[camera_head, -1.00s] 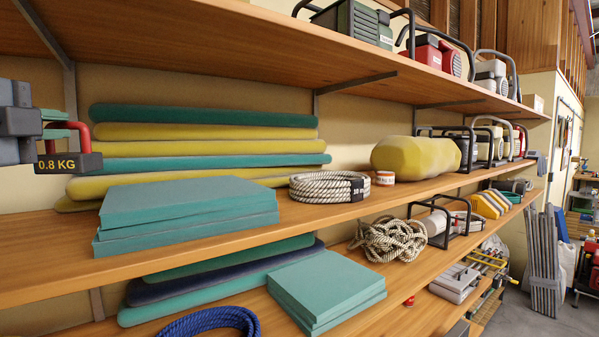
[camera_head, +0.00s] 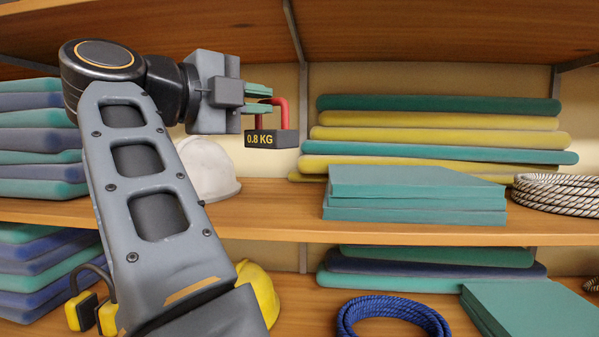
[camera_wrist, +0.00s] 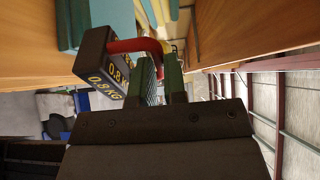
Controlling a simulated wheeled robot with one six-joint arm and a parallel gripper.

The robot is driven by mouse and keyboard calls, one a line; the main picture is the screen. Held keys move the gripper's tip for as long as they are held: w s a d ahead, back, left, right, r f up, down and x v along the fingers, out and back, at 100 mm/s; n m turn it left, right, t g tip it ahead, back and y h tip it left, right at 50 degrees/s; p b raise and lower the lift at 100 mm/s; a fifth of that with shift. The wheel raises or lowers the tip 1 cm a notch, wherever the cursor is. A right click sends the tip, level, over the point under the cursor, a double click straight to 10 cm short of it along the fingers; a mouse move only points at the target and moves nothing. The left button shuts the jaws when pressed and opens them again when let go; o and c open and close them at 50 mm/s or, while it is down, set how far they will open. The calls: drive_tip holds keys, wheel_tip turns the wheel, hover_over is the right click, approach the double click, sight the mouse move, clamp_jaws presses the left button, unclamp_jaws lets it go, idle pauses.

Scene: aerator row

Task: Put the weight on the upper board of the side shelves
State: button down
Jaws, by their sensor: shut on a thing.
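The weight (camera_head: 272,138) is a dark block marked 0.8 KG with a red handle. My gripper (camera_head: 262,92) is shut on the red handle and holds the weight in the air, in front of the shelves and above the middle board (camera_head: 270,215). In the wrist view the weight (camera_wrist: 105,65) hangs beside the green fingers of my gripper (camera_wrist: 160,75). An upper board (camera_head: 420,40) runs across the top of the head view, higher than the weight. Its top surface is hidden from below.
On the middle board are a white helmet (camera_head: 208,168), stacked teal pads (camera_head: 415,195), flat cushions (camera_head: 430,135) and a rope coil (camera_head: 560,193). Blue rope (camera_head: 392,320) and a yellow helmet (camera_head: 258,290) are lower. Bare board lies between the white helmet and teal pads.

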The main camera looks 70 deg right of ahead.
drive_tip(key=w+d+f, duration=0.2)
drive_tip(key=d+f, duration=0.1)
drive_tip(key=w+d+f+p, duration=0.1)
drive_tip(key=w+d+f, duration=0.2)
drive_tip(key=d+f, duration=0.1)
drive_tip(key=w+d+f, duration=0.3)
drive_tip(key=d+f, duration=0.1)
drive_tip(key=shift+w+d, duration=0.1)
drive_tip(key=shift+w, duration=0.15)
drive_tip(key=shift+f+p, duration=0.3)
drive_tip(key=shift+f, duration=0.6)
drive_tip(key=shift+f, duration=0.15)
